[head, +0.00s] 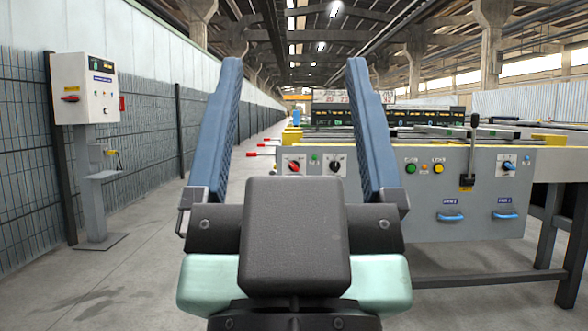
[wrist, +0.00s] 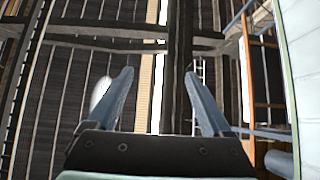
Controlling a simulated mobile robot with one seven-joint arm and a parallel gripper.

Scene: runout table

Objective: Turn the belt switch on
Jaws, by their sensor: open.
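My gripper (head: 295,66) is open and empty, its two blue fingers raised in front of the head camera. In the wrist view my gripper (wrist: 158,74) points at the roof beams, with no switch in sight. The grey front panel of the runout table (head: 460,215) is to the right, beyond my gripper. It carries a red rotary knob (head: 294,166), a black rotary knob (head: 336,165) and a blue knob (head: 508,166). A white cabinet (head: 87,85) at left has a red-handled switch (head: 70,99). I cannot read which one is the belt switch. My gripper touches none of them.
The panel also has a green button (head: 411,168), a yellow button (head: 438,169), a black upright lever (head: 470,150) and blue handles (head: 450,217). Red-tipped rods (head: 262,149) stick out at the table's left end. A mesh fence (head: 30,180) lines the left. Floor between is clear.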

